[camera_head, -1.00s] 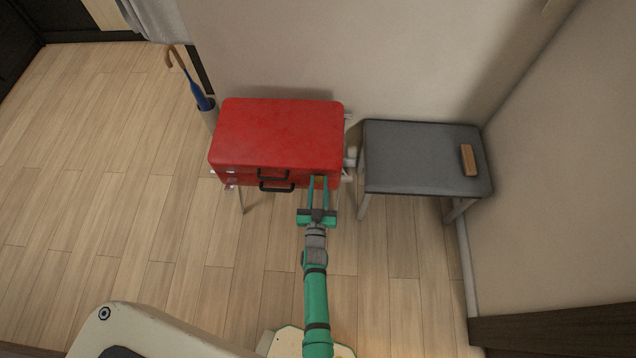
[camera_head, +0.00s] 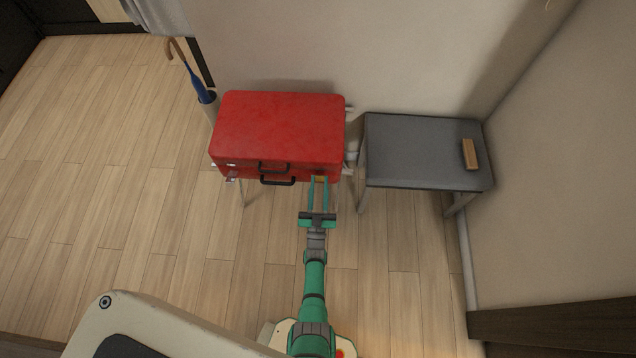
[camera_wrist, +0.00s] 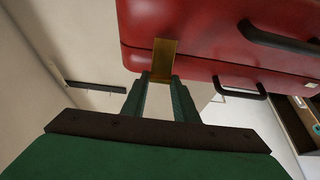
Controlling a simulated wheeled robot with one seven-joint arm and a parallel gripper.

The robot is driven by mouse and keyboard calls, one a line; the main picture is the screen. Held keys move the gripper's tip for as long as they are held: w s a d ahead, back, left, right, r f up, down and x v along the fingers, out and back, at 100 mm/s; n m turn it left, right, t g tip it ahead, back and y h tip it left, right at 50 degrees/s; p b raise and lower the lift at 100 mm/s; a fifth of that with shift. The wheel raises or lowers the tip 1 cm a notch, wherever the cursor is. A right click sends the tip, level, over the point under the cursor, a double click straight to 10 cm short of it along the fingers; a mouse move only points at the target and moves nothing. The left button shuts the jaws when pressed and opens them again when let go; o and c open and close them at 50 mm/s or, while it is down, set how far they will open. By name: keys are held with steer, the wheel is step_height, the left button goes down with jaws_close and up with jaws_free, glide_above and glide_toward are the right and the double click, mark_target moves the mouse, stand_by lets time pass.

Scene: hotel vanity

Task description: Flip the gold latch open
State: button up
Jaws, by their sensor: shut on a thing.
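A red suitcase (camera_head: 280,125) stands near the wall, with its front towards me. The gold latch (camera_wrist: 165,60) is a flat plate on the front, across the seam between the suitcase's two halves in the wrist view. It is small and mostly hidden by my fingers in the head view. My gripper (camera_head: 319,179) reaches the suitcase's front right. Its two green fingertips (camera_wrist: 161,78) are at the latch's lower end, shut on it. The tips are partly hidden by the latch, so the exact contact is unclear.
Two black handles (camera_head: 278,181) are at the middle of the suitcase front. A grey bench (camera_head: 415,150) stands to the right with a brown block (camera_head: 470,154) on it. A blue umbrella (camera_head: 195,85) leans in a holder behind left. The wooden floor (camera_head: 120,200) is clear.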

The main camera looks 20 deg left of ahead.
steer(key=shift+s+d+f+t, duration=0.15)
steer(key=shift+s+f+t, duration=0.05)
steer(key=shift+f+t, duration=0.1)
steer(key=shift+s, duration=0.15)
steer(key=shift+w, duration=0.2)
stand_by(0.5)
steer(key=o, duration=1.1)
steer(key=shift+c, duration=0.2)
steer(key=shift+s+f, duration=0.1)
steer(key=shift+s, duration=0.05)
steer(key=s+d+f, duration=0.1)
steer(key=s+d, duration=0.1)
steer(key=s, duration=0.5)
steer(key=s+d+f, duration=0.1)
steer(key=s+d, duration=0.1)
steer(key=s, duration=0.6)
steer(key=shift+s+d+f, duration=0.15)
steer(key=shift+s+f, duration=0.1)
